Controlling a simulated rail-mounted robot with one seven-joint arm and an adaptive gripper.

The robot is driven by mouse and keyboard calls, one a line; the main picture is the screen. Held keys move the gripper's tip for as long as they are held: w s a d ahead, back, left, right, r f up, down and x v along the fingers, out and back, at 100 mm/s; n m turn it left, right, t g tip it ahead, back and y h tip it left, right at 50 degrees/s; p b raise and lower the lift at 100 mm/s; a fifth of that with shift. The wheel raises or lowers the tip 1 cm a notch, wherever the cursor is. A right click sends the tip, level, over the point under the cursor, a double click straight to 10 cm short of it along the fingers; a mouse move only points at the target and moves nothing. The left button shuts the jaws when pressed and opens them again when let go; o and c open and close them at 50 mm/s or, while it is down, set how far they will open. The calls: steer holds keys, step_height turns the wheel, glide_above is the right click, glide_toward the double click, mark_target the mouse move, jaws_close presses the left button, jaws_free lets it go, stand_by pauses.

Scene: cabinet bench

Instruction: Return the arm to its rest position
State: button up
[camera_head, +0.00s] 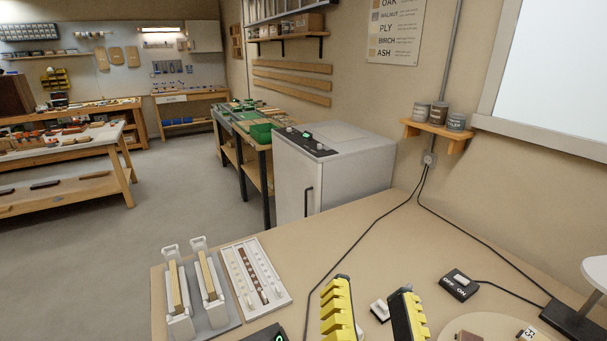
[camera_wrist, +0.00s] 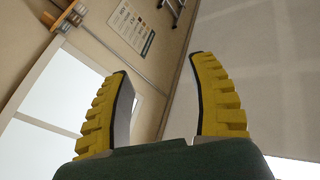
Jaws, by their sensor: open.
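My gripper (camera_head: 373,296) is at the lower middle of the head view, in front of the wooden bench top (camera_head: 400,240). Its two ridged yellow fingers point up and stand well apart. My gripper also fills the lower part of the wrist view (camera_wrist: 161,68), with nothing between the fingers. Beyond them that view shows a tilted picture of walls, a bright panel and a poster, and no bench top. A small white object (camera_head: 379,309) shows between the fingers in the head view, apparently on the bench behind them.
Left on the bench are two white holders (camera_head: 180,323) with wooden strips and a white tray (camera_head: 284,296) of small pieces. A switch box (camera_head: 460,285), a round board (camera_head: 455,328) and a black-based stand (camera_head: 572,322) are right. Cables cross the bench; its back middle is otherwise clear.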

step_height(320, 180, up, 41)
steer(key=s+n+t+p, duration=0.1)
steer(key=n+p, duration=0.3)
steer(key=p, duration=3.4)
steer(key=shift+s+a+t, duration=0.15)
steer(key=shift+s+t, duration=0.05)
steer(key=shift+t, duration=0.1)
